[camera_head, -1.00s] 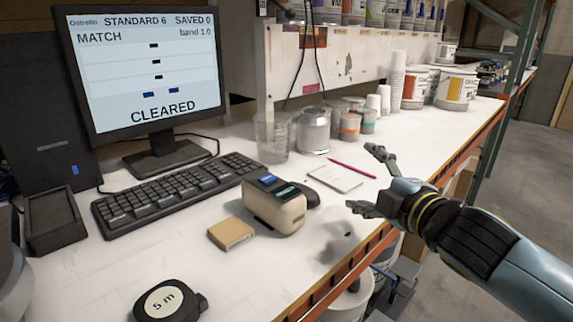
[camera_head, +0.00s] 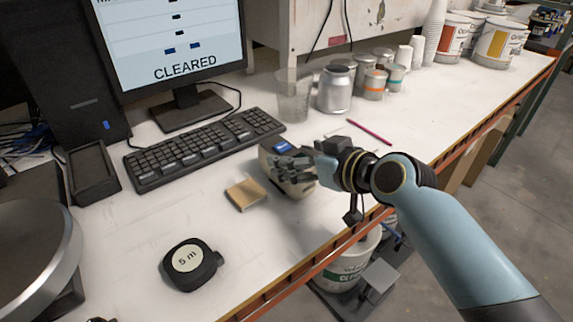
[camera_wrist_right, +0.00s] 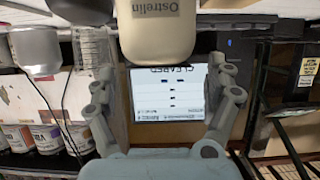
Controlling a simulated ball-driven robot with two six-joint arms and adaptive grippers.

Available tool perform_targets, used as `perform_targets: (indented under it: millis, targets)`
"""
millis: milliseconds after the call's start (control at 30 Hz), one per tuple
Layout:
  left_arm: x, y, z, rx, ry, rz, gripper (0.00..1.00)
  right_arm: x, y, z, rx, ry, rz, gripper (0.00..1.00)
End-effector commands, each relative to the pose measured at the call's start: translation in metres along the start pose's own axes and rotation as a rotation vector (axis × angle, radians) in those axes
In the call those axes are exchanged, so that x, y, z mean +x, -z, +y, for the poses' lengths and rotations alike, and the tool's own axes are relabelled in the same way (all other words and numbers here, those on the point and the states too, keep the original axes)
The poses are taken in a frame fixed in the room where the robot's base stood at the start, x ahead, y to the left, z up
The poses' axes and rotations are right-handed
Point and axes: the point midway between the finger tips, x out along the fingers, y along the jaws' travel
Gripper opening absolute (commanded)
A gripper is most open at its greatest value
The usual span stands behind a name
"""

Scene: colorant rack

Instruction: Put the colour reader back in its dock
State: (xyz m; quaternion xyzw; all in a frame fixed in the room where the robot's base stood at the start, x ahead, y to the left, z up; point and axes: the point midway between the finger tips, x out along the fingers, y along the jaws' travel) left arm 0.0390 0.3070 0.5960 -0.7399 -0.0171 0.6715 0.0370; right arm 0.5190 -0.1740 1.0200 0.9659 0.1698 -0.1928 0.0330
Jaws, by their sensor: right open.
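The colour reader (camera_head: 267,160) is a cream, rounded device with a blue display on top, standing on the white bench in front of the keyboard. My right gripper (camera_head: 297,166) is at the reader and hides much of it. In the right wrist view the reader (camera_wrist_right: 156,32) shows its "Ostrelin" lettering at the top centre. The open fingers of my right gripper (camera_wrist_right: 162,75) stand on either side, with visible gaps. A black, open tray-like holder (camera_head: 93,176), which may be the dock, sits left of the keyboard. My left gripper is not in view.
A tan block (camera_head: 246,194) lies left of the reader. A black tape measure (camera_head: 190,264) is nearer the front. The keyboard (camera_head: 205,150) and monitor (camera_head: 175,45) stand behind. A metal can (camera_head: 334,90) and clear beaker (camera_head: 293,95) are further back. A round metal pan (camera_head: 35,250) fills the lower left.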

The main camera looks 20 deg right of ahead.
Motion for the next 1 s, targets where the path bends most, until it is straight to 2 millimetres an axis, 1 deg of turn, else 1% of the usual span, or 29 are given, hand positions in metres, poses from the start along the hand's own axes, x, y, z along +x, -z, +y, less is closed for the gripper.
perform_targets:
  millis: [33, 100, 167, 200, 300, 400, 567, 1000]
  targets:
    - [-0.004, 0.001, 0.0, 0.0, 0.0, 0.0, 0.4, 0.007, 0.005, 0.0, 0.001, 0.0, 0.002, 0.87]
    - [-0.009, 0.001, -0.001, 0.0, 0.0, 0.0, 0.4, 0.018, 0.009, 0.0, 0.002, 0.0, 0.002, 0.87]
    - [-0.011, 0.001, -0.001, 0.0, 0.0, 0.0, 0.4, 0.028, 0.01, 0.0, 0.001, 0.0, 0.001, 0.87]
    - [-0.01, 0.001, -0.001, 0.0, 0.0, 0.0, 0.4, 0.034, 0.008, 0.001, 0.001, 0.0, 0.0, 0.87]
    - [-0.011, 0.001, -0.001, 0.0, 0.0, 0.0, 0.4, 0.043, 0.007, 0.001, 0.001, -0.001, 0.001, 0.87]
    - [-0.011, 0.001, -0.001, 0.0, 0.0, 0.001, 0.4, 0.046, 0.006, 0.001, 0.0, -0.001, 0.0, 0.87]
    - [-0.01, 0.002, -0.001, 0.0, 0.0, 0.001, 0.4, 0.046, 0.006, 0.001, -0.001, -0.001, 0.001, 0.87]
    - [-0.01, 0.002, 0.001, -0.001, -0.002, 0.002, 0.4, 0.046, 0.006, 0.001, -0.001, -0.001, 0.0, 0.29]
